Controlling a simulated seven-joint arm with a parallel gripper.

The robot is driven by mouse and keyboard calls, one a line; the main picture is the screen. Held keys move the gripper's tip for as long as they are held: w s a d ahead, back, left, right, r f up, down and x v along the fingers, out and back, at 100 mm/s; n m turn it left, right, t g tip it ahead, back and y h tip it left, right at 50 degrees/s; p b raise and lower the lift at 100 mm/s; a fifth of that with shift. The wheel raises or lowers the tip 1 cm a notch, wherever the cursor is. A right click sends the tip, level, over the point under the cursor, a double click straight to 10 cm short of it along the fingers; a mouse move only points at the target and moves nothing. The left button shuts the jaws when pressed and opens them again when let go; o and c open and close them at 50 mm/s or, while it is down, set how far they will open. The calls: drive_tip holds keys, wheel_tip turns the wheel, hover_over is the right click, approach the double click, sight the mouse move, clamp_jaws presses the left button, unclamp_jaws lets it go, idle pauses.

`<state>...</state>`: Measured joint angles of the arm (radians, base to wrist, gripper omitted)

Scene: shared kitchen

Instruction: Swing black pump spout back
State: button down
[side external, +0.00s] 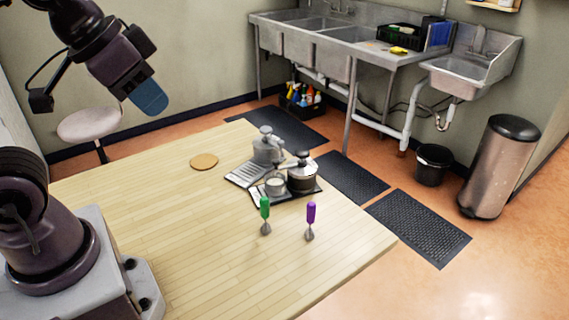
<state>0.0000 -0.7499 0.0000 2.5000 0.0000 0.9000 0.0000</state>
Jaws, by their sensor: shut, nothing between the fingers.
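The black-topped pump pot (302,178) stands on a dark tray toward the right of the table. Its black top (303,158) is small in this view, and I cannot make out clearly which way its spout points. A grey-topped metal pump pot (267,150) stands just behind it to the left. A small light cup (275,184) is in front, between the two. My gripper (151,98) is at the upper left, high above the table and well apart from the pots. Its blue end is shut and empty.
The wooden table (170,235) is otherwise clear. Its right edge is near the purple tool. Sinks (350,35) are behind.

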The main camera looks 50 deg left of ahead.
drive_tip(key=c, duration=1.6)
unclamp_jaws()
drive_tip(key=o, duration=0.4)
drive_tip(key=shift+w+a+f, duration=0.1)
drive_tip(key=shift+f, duration=0.2)
drive_tip(key=shift+c, duration=0.2)
drive_tip(key=shift+o, duration=1.1)
drive_tip(key=w+a+f+n+g, duration=0.1)
drive_tip(key=w+a+f+g, duration=0.1)
drive_tip(key=w, duration=0.4)
drive_tip(key=w+a+f+n+g, duration=0.1)
drive_tip(key=w+a+f+g, duration=0.1)
drive_tip(key=w, duration=0.4)
drive_tip(key=shift+f+n, duration=0.4)
drive_tip(key=shift+f, duration=0.2)
drive_tip(key=n+g, duration=0.2)
drive_tip(key=n, duration=0.5)
hover_over(276, 161)
drive_tip(key=shift+f, duration=4.05)
wheel_tip(276, 161, down, 12)
drive_tip(key=shift+f, duration=0.1)
